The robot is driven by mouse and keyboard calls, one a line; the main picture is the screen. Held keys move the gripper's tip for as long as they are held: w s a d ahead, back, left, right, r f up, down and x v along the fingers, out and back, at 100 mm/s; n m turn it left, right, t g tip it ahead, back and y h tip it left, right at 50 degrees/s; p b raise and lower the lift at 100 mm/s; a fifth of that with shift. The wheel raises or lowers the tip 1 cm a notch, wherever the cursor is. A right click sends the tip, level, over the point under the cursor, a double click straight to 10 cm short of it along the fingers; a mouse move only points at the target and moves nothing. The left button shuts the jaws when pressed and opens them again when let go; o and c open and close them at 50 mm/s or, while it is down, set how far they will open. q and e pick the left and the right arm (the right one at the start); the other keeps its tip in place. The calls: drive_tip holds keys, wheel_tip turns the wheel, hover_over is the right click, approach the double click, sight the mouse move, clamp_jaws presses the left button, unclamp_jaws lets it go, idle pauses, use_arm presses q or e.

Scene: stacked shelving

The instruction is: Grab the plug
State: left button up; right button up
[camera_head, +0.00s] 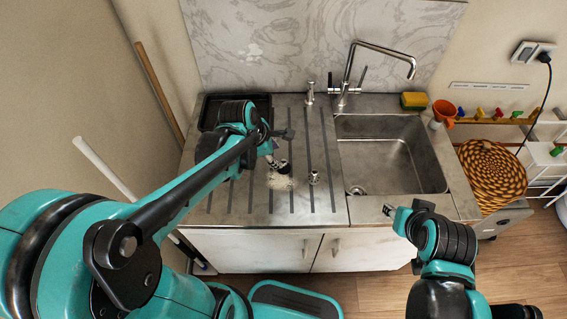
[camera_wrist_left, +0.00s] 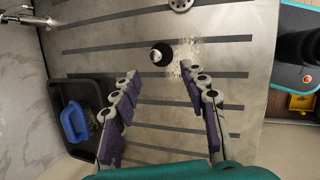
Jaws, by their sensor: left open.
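A small round silver piece that looks like the sink plug (camera_head: 314,177) lies on the grooved metal drainboard, left of the sink. In the left wrist view the plug (camera_wrist_left: 180,4) is cut by the top edge. A small dark round object (camera_head: 284,167) stands left of it beside a white spill; it also shows in the left wrist view (camera_wrist_left: 161,54). My left gripper (camera_wrist_left: 158,75) is open and empty above the drainboard, its fingertips pointing toward the dark object, with the plug beyond. My right gripper (camera_head: 391,211) is at the counter's front edge; its jaws are unclear.
The sink basin (camera_head: 390,155) is right of the drainboard, with a tall faucet (camera_head: 347,72) behind. A black tray (camera_head: 206,112) holding a blue item (camera_wrist_left: 74,122) sits at the back left. A sponge (camera_head: 414,100) and orange cup (camera_head: 444,110) stand behind the sink.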

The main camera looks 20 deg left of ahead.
sight(284, 161)
use_arm(q)
drive_tip(key=w+f+n, duration=0.2)
drive_tip(key=f+n, duration=0.1)
drive_tip(key=w+f+n, duration=0.1)
drive_tip(key=f+n, duration=0.1)
drive_tip(key=shift+w+d+g+h+b, duration=0.15)
drive_tip(key=shift+d+g+h+b, duration=0.1)
drive_tip(key=shift+g+h+b, duration=0.05)
drive_tip(key=b+x, duration=0.2)
drive_tip(key=x, duration=0.3)
drive_tip(key=shift+w+f, duration=0.1)
drive_tip(key=shift+f, duration=0.05)
drive_tip(key=shift+c, duration=0.6)
clamp_jaws()
